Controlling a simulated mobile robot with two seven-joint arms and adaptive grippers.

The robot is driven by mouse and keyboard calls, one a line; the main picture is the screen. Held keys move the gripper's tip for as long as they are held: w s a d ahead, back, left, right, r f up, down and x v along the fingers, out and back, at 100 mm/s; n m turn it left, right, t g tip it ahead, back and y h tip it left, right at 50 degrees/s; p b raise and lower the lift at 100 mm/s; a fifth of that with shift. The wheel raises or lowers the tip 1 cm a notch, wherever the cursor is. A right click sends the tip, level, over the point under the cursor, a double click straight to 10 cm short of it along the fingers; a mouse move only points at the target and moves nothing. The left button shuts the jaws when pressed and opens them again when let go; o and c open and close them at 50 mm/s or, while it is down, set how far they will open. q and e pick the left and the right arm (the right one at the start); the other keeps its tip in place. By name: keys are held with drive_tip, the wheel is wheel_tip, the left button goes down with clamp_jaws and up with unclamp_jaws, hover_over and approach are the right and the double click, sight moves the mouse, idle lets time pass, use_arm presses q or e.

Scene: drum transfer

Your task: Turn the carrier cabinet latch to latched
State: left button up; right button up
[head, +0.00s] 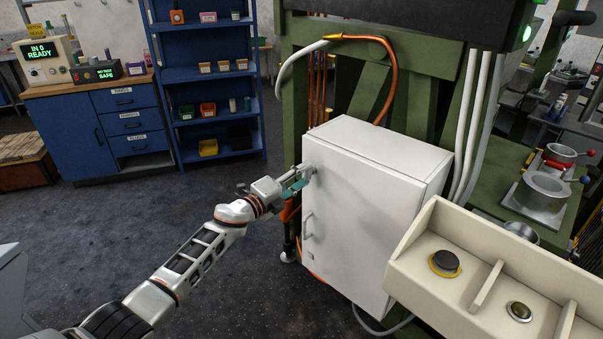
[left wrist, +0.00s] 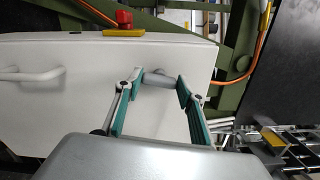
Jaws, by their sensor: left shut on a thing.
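The white carrier cabinet (head: 372,205) stands in front of the green machine frame, its door closed. Its latch, a small grey part (left wrist: 157,78), sits near the upper left corner of the door. My left gripper (head: 308,171) reaches it from the left. In the left wrist view the teal-padded fingers (left wrist: 159,82) are closed in on the latch from both sides. The fingers hide part of the latch in the head view, and I cannot tell its exact angle. A bar handle (head: 308,226) is lower on the door and shows in the left wrist view (left wrist: 30,75). My right gripper is out of view.
A beige control box (head: 480,265) with a black button (head: 445,262) juts out at right, close to the cabinet. A red knob on a yellow base (left wrist: 124,25) shows beside the cabinet. Blue shelves (head: 210,75) stand behind. The floor at left is clear.

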use_arm(q)
drive_tip(key=shift+f+n, duration=0.1)
drive_tip(key=shift+n, duration=0.8)
drive_tip(key=o, duration=1.1)
drive_tip(key=shift+o, duration=0.2)
drive_tip(key=v, duration=1.2)
